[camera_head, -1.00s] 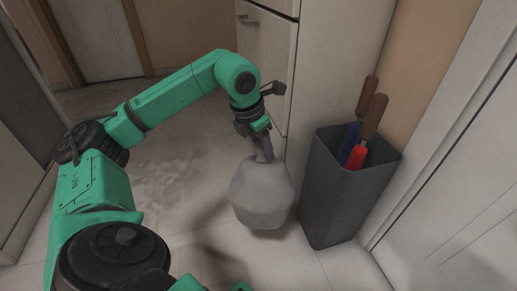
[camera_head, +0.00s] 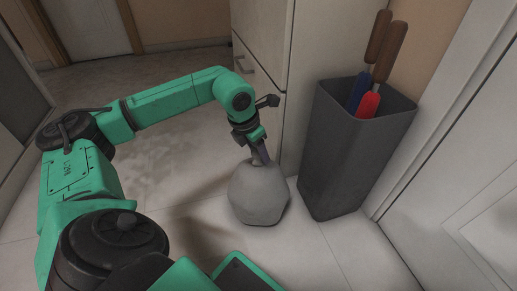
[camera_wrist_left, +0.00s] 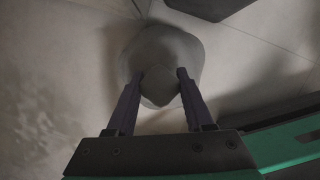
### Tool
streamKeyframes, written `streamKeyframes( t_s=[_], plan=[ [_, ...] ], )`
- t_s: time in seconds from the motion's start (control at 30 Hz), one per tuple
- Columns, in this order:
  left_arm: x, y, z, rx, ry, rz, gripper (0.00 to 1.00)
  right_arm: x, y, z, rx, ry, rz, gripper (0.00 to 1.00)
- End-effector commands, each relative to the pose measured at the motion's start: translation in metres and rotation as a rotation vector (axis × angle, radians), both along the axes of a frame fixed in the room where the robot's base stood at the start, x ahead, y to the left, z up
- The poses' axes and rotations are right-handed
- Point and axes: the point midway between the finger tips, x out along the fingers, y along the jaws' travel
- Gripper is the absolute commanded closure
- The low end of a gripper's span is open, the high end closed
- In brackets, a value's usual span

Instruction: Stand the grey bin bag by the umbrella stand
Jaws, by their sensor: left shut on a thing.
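The grey bin bag (camera_head: 258,196) is a rounded, knobbly sack just left of the umbrella stand, with a narrow gap between them. The umbrella stand (camera_head: 347,150) is a dark grey, square, tapered bin holding a red and a blue umbrella (camera_head: 369,104) with brown handles. My left gripper (camera_head: 260,159) is shut on the top of the bag from above. In the left wrist view the bag (camera_wrist_left: 172,50) shows with its gathered neck between the two fingers (camera_wrist_left: 158,86). Whether its base touches the floor is hard to tell. My right gripper is not in view.
A pale cabinet (camera_head: 262,50) with handles stands behind the bag and the stand. A white panelled door (camera_head: 465,190) closes off the right side. The tiled floor (camera_head: 165,165) left of the bag is clear.

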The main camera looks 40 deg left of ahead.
Motion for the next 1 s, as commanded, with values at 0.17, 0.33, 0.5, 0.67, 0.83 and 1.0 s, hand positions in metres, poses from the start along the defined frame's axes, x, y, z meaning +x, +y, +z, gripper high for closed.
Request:
streamKeyframes(
  t_s=[0.17,0.33,0.5,0.67,0.83,1.0],
  plan=[
    [0.001,0.000,0.000,-0.001,-0.005,0.000,1.00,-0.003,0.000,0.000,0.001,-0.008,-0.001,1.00],
    [0.000,0.000,0.000,0.000,0.000,0.000,0.18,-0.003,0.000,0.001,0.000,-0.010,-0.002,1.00],
    [0.000,0.000,0.000,0.000,0.000,0.000,0.18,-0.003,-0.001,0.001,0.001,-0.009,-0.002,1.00],
    [-0.002,0.001,0.015,0.001,-0.001,0.002,0.18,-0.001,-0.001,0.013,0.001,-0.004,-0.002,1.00],
    [-0.015,0.004,0.061,0.003,-0.001,0.002,0.18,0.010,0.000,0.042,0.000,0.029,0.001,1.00],
    [-0.028,0.006,0.101,0.003,-0.002,0.001,0.18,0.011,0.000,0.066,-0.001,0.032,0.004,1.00]
  ],
)
